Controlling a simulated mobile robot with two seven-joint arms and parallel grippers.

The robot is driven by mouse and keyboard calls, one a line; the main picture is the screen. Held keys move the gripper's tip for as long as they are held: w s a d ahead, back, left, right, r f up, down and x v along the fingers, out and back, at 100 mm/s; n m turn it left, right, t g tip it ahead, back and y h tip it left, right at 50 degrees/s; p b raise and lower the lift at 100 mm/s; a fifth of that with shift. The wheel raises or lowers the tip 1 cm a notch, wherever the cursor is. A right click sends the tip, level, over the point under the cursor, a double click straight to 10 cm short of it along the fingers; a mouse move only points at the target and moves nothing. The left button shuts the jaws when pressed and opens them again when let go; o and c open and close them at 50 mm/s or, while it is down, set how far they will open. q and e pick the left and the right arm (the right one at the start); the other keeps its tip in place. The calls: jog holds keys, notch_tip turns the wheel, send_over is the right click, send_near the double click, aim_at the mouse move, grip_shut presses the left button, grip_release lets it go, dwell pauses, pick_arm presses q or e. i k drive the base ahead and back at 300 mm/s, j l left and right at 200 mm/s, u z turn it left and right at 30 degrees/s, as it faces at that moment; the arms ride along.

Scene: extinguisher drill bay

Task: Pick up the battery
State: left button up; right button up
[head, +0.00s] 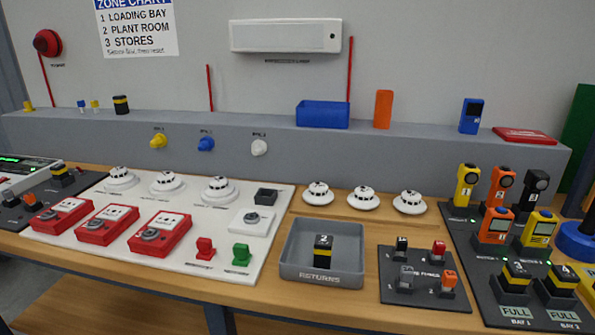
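Several black blocks with a yellow band look like batteries. One marked 2 (322,250) stands upright in the grey RETURNS tray (285,268). Two more, a left one (516,275) and a right one (562,279), sit in the bays labelled FULL at the lower right. Another similar block (121,105) stands on the grey ledge at the upper left, and one (62,174) sits in a dark holder at the far left. Which one the task means cannot be told. Neither of my grippers is in view.
Red call points (107,225) and white detectors (220,190) fill the white panel at left. A dark key holder (424,292) lies right of the tray. Torches and meters (495,226) crowd the right rack. A blue bin (322,114) stands on the ledge.

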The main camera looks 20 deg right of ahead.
aim_at(560, 280)
jog(key=z, duration=2.2)
jog(key=u, duration=1.75)
jog(key=z, duration=1.65)
jog(key=i+l+z, duration=0.15)
